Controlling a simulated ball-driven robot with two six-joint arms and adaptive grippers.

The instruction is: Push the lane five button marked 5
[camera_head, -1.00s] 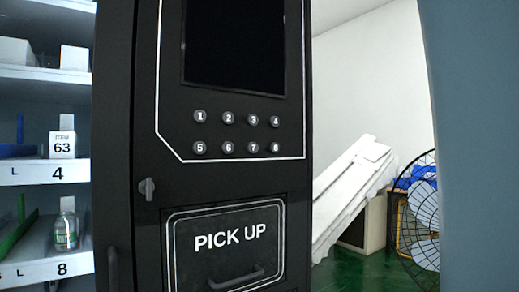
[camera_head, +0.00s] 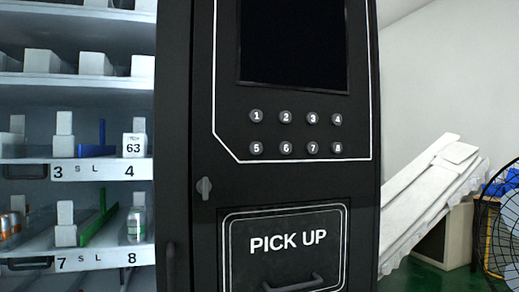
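The button marked 5 (camera_head: 256,148) is a small round dark button with a white numeral. It is the leftmost in the lower row of the keypad on the black vending machine front (camera_head: 200,120). The button marked 1 (camera_head: 256,116) is right above it and the button marked 6 (camera_head: 286,148) is to its right. The dark screen (camera_head: 292,45) is above the keypad. Neither of my grippers shows in the head view.
A PICK UP door (camera_head: 290,262) with a handle is below the keypad. Product shelves (camera_head: 70,170) stand at the left. White leaning panels (camera_head: 430,200) and a black wire fan (camera_head: 500,225) are at the right. No arm or object blocks the keypad.

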